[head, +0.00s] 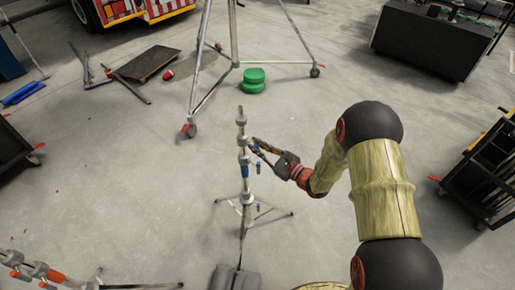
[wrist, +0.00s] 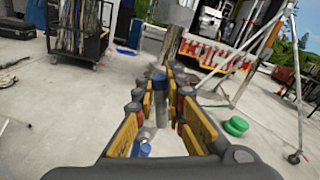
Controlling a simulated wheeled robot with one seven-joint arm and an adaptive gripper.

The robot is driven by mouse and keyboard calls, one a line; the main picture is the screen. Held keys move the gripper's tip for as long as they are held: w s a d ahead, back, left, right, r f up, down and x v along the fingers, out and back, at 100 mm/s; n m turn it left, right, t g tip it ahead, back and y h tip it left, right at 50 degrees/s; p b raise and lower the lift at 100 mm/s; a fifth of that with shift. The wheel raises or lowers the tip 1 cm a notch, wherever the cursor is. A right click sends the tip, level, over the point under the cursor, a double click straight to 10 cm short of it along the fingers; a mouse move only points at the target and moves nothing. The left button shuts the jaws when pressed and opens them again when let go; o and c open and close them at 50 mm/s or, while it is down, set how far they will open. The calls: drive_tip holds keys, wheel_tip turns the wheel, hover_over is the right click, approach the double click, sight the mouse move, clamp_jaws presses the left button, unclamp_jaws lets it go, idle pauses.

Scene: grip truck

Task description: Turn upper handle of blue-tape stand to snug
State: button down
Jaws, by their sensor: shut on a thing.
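The blue-tape stand (head: 242,140) is a slim grey upright on spread legs, with a blue band (head: 244,171) partway up. It stands upright in the middle of the head view. My gripper (head: 254,146) reaches it from the right, at the collar above the blue band. My gripper (wrist: 161,82) is shut on the upper handle, which is mostly hidden between the fingers. The handle's angle cannot be told.
A large tripod stand (head: 234,45) on casters and green discs (head: 253,80) are behind. A grey sandbag (head: 235,278) lies in front. Another stand with orange bands (head: 54,276) is at lower left. Dark carts (head: 490,165) line the right. Floor between is clear.

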drive_tip(key=n+b, duration=0.3)
drive_tip(key=shift+s+a+f+n, duration=0.25)
drive_tip(key=shift+f+n, duration=0.15)
drive_tip(key=shift+s+a+f+n+b, duration=0.15)
drive_tip(key=shift+f+n+b, duration=0.15)
drive_tip(key=shift+n+b, duration=1.35)
drive_tip(key=shift+s+a+f+n+b, duration=0.1)
drive_tip(key=shift+f+n+b, duration=0.15)
drive_tip(key=shift+n+b, duration=1.35)
drive_tip(key=shift+s+a+f+n+b, duration=0.15)
drive_tip(key=shift+f+n+b, duration=0.15)
drive_tip(key=shift+n+b, duration=1.3)
drive_tip(key=shift+n+p, duration=0.3)
drive_tip(key=shift+n, duration=0.25)
drive_tip(key=c, duration=1.8)
unclamp_jaws()
drive_tip(key=shift+c, duration=0.2)
drive_tip(key=shift+d, duration=0.1)
drive_tip(key=v, duration=1.2)
drive_tip(key=shift+r, duration=0.1)
